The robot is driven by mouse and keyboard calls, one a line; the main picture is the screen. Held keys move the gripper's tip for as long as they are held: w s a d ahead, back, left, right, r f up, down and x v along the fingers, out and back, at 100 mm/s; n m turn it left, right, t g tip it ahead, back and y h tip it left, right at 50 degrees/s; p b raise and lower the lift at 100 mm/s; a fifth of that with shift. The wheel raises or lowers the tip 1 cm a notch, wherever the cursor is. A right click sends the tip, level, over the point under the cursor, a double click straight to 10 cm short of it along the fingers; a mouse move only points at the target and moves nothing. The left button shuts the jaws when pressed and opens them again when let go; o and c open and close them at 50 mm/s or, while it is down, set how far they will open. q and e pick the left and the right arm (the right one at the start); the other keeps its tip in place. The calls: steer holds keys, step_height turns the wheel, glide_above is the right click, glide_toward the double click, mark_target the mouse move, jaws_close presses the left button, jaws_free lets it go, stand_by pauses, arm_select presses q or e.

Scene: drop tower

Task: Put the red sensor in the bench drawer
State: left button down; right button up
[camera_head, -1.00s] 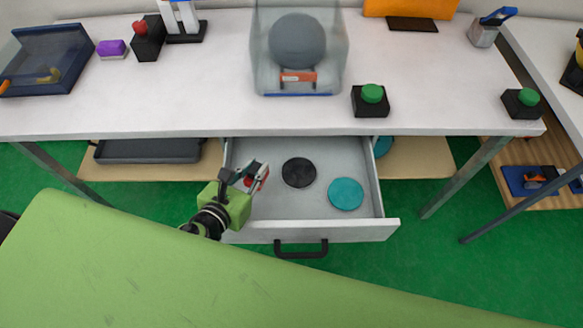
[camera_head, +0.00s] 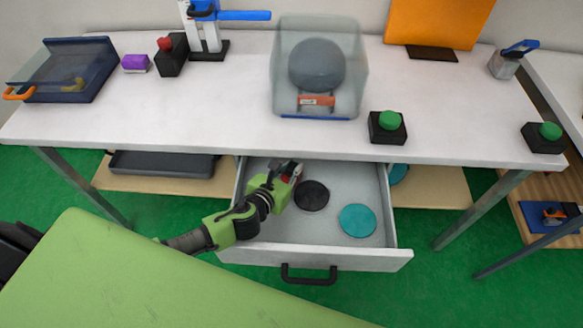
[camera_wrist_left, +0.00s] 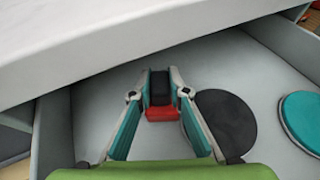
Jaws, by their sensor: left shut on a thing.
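The bench drawer (camera_head: 270,251) is pulled open below the bench top. My left gripper (camera_head: 292,171) reaches into it at its left side. It is shut on the red sensor (camera_wrist_left: 161,114), which shows red with a dark upper part between the fingertips in the left wrist view. In the head view only a small red bit of the sensor (camera_head: 298,173) shows. The drawer floor also shows in the left wrist view (camera_wrist_left: 225,62). I cannot tell whether the sensor touches that floor. My right gripper is not in view.
A black disc (camera_head: 312,195) and a teal disc (camera_head: 357,220) lie in the drawer, right of my left gripper. The bench top (camera_head: 220,110) overhangs the drawer's back.

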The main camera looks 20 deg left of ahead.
arm_select(q)
steer(key=c, duration=1.9)
jaws_free()
steer(key=shift+f, duration=0.1)
steer(key=shift+s+r, duration=0.1)
steer(key=shift+r, duration=0.1)
steer(key=v, duration=0.7)
steer(key=shift+s, duration=0.2)
